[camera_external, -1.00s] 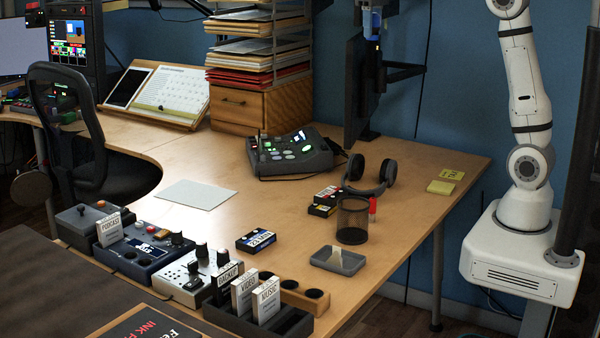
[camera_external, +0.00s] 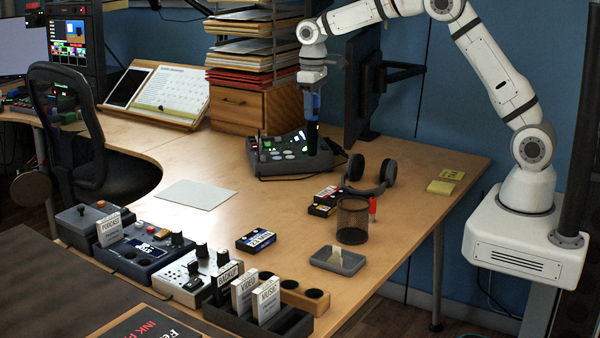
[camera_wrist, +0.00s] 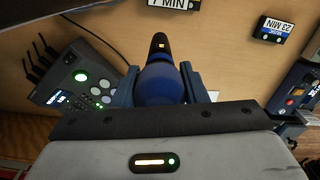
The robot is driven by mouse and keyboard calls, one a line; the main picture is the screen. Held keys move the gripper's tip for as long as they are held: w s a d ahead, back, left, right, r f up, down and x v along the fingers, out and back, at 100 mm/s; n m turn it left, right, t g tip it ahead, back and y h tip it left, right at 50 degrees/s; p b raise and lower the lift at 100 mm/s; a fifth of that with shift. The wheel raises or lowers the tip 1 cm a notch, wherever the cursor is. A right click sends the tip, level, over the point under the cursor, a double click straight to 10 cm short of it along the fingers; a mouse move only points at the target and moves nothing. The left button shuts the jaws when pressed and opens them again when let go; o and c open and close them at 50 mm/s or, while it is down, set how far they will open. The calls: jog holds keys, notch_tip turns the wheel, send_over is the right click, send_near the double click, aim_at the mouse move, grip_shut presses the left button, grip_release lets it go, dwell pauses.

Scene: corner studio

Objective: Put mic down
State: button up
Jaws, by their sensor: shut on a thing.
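The mic (camera_external: 312,138) is dark with a blue upper part and hangs roughly upright below my gripper (camera_external: 313,88) at the far side of the desk. In the external view its lower end overlaps the right part of a dark control box with lit buttons (camera_external: 275,160). I cannot tell whether the mic touches the desk. In the wrist view my gripper (camera_wrist: 160,88) is shut around the blue part (camera_wrist: 157,72), and the dark end (camera_wrist: 158,47) points away from it. The control box (camera_wrist: 92,88) is left of the mic there.
Headphones (camera_external: 384,179) and a mesh cup (camera_external: 352,228) stand to the right and nearer. A small labelled box (camera_external: 256,241) and a white sheet (camera_external: 196,194) lie on the desk (camera_external: 215,225). A monitor (camera_external: 362,85) is close right of my gripper. The desk centre is clear.

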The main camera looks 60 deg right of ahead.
aim_at(314, 152)
jog(key=f, duration=0.6)
jog(key=d+f, duration=0.1)
jog(key=f, duration=0.2)
jog(key=shift+p, duration=0.35)
jog(key=shift+f, duration=2.1)
jog(key=shift+f, duration=0.2)
jog(key=o, duration=1.1)
jog(key=shift+o, duration=0.6)
notch_tip(314, 152, up, 12)
jog(key=shift+r, duration=0.25)
